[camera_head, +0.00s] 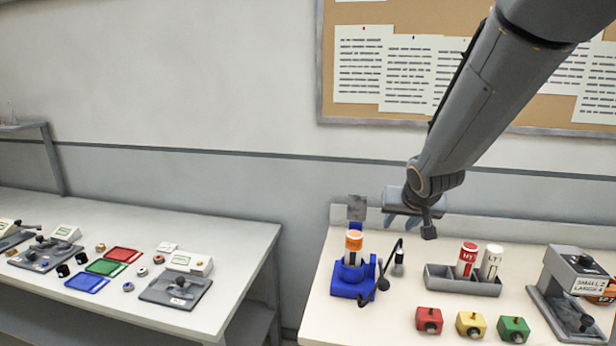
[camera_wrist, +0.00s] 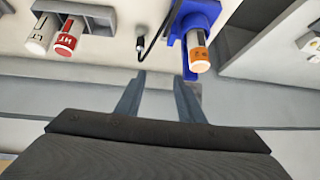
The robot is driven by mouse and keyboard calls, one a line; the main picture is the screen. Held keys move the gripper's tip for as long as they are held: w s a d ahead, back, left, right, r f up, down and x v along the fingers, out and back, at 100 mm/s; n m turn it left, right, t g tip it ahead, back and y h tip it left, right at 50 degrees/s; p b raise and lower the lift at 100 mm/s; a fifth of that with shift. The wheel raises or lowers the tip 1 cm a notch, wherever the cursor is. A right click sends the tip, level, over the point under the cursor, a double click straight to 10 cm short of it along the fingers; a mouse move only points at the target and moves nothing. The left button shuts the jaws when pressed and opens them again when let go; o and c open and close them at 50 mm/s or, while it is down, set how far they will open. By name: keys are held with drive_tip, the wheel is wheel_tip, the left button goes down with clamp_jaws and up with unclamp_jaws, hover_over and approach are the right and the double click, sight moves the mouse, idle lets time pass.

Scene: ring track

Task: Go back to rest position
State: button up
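My gripper (camera_head: 403,222) hangs above the back of the right-hand table in the head view, with my arm reaching in from the upper right. In the wrist view its two fingers (camera_wrist: 160,88) stand well apart with nothing between them, so it is open. It is apart from the blue holder (camera_head: 351,281), which has an orange and white cylinder (camera_head: 353,246) upright in it. The holder (camera_wrist: 194,16) and the cylinder (camera_wrist: 198,50) also show in the wrist view, ahead of the fingers.
A grey tray (camera_head: 440,284) holds a red cylinder (camera_head: 466,262) and a white cylinder (camera_head: 490,262). Red (camera_head: 429,320), yellow (camera_head: 471,324) and green (camera_head: 513,329) blocks stand in front. A grey device (camera_head: 566,293) is at right. Another table (camera_head: 215,268) stands left, across a gap.

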drive_tip(key=s+a+f+n+g, duration=0.1)
drive_tip(key=s+f+g, duration=0.1)
drive_tip(key=s, duration=0.6)
drive_tip(key=s+a+f+g, duration=0.1)
drive_tip(key=s+f+g, duration=0.15)
drive_tip(key=s, duration=0.55)
drive_tip(key=s+a+f+n+g, duration=0.1)
drive_tip(key=s+a+f, duration=0.15)
drive_tip(key=s, duration=0.55)
wheel_tip(320, 180, down, 6)
drive_tip(key=d+g+b, duration=0.1)
drive_tip(key=b, duration=0.4)
drive_tip(key=shift+f, duration=0.25)
